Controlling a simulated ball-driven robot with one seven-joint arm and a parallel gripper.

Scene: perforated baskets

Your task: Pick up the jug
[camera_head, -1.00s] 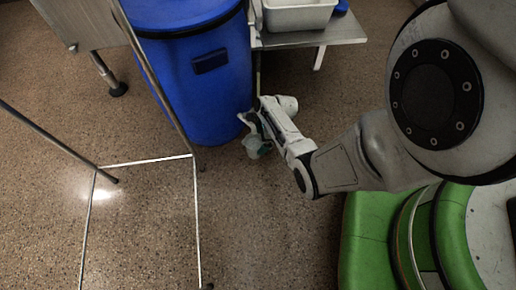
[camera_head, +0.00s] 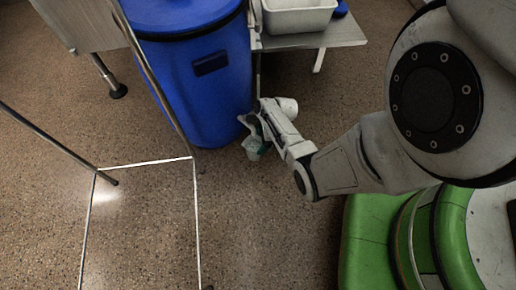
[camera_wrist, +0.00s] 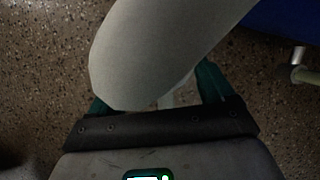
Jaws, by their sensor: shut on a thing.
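The jug (camera_wrist: 150,50) looks like a smooth pale grey-white body with a rounded end, filling the top middle of the wrist view. My gripper (camera_wrist: 158,92), with teal fingers, is shut on it. The jug hides most of the space between the fingers. In the head view my gripper (camera_head: 258,140) is low over the floor, just right of a blue barrel's base. A small pale and teal patch shows there, too small to tell the jug's outline from the fingers.
The tall blue barrel (camera_head: 205,75) stands close left of my gripper. A metal table (camera_head: 310,38) with a white basin (camera_head: 298,18) is behind. A thin metal frame (camera_head: 145,163) stands at the left. Brown speckled floor (camera_head: 260,230) is clear in front.

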